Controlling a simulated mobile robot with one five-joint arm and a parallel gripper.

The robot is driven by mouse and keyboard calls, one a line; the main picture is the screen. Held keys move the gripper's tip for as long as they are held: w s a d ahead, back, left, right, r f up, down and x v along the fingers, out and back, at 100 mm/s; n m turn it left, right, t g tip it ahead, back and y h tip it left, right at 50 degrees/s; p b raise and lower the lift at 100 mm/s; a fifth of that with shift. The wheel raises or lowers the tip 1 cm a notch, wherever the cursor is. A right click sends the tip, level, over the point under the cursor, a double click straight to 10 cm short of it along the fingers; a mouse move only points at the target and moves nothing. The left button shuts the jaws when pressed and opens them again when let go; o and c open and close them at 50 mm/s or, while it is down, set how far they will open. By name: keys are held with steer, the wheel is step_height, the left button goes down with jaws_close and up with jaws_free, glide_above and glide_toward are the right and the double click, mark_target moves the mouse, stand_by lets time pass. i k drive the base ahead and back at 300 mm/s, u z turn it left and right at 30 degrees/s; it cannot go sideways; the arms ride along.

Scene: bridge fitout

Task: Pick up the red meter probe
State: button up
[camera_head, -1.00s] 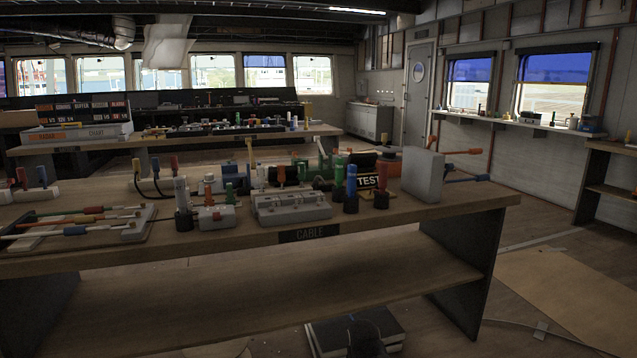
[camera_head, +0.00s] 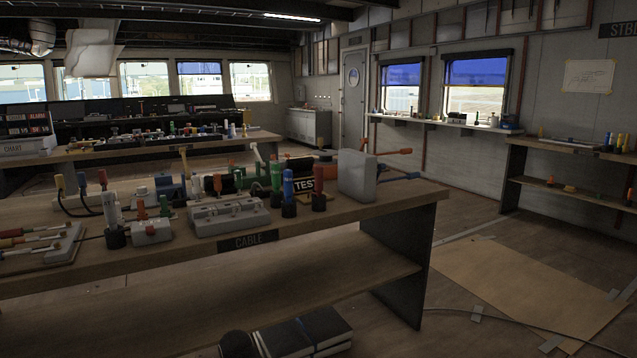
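Two red upright pieces on the near bench (camera_head: 150,262) could be the red meter probe; I cannot tell which. One is a red stick (camera_head: 319,178) in a black round base, right of a blue stick (camera_head: 288,184) in a similar base and by the "TEST" box (camera_head: 304,184). The other is a red-topped piece (camera_head: 103,179) at the left, near yellow and blue tops with dark leads. My gripper is not in view, so its state does not show.
A grey block (camera_head: 357,177) stands at the bench's right end. A grey case (camera_head: 228,217) sits at its front edge. Dark books (camera_head: 305,335) lie low beneath the bench. Open floor with a tan sheet (camera_head: 525,290) lies to the right, crossed by a cable.

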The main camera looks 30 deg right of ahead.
mark_target(318, 169)
steer(key=i, duration=0.85)
